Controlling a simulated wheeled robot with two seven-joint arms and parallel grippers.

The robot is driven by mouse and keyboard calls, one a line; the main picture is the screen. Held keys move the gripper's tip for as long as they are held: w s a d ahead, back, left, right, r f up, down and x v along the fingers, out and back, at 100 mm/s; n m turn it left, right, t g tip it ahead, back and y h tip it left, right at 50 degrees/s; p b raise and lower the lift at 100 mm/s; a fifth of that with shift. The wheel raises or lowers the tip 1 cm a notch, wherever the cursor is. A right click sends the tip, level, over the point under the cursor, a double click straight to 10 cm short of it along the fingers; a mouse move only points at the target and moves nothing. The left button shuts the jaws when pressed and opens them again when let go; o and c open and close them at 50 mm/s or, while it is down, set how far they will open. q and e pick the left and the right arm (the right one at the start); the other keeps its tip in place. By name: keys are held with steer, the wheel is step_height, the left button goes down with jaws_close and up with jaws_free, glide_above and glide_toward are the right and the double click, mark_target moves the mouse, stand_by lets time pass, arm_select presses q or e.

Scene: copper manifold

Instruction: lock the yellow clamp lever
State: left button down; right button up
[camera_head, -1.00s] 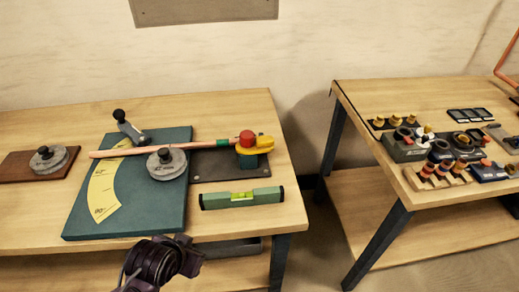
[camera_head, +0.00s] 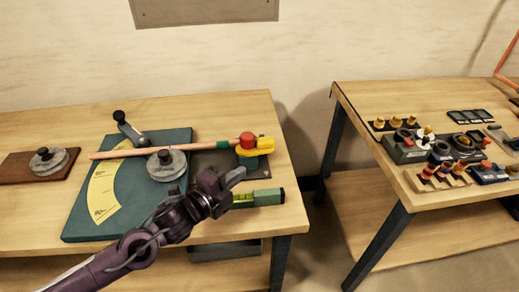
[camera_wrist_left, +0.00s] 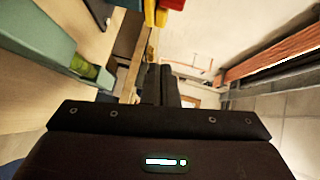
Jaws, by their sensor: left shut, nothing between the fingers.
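The yellow clamp lever (camera_head: 266,144) is at the right end of the bending board, beside a red knob (camera_head: 247,141). A copper tube (camera_head: 205,147) with a green band runs left from it. In the left wrist view, yellow parts (camera_wrist_left: 162,16) and red ones show at the top edge, cut off. My left gripper (camera_head: 240,175) is shut and empty, a little below the lever in the head view and apart from it. Its closed fingers (camera_wrist_left: 162,82) point toward the yellow parts in the wrist view. My right gripper is not in view.
A green spirit level (camera_head: 270,197) lies near the table's front edge, partly behind my gripper. A round grey former (camera_head: 166,165) and a grey handle (camera_head: 130,131) sit on the teal board (camera_head: 75,222). A second table (camera_head: 365,95) with fittings stands to the right, across a gap.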

mark_target(268, 144)
arm_select(q)
steer(key=shift+w+d, duration=0.3)
steer(key=shift+w+a+f+p+x, duration=0.1)
steer(key=shift+w+a+p+x, duration=0.4)
steer(key=shift+x, duration=1.5)
steer(key=shift+w+a+f+p+x, duration=0.15)
steer(key=shift+p+x, duration=0.6)
steer(key=shift+x, duration=1.25)
steer(key=shift+w+a+r+p+x, duration=0.15)
steer(key=shift+a+p+x, duration=0.4)
steer(key=shift+x, duration=1.4)
steer(key=shift+d+f, duration=0.1)
steer(key=shift+d, duration=0.1)
steer(key=shift+f+n, duration=0.1)
steer(key=shift+n, duration=0.2)
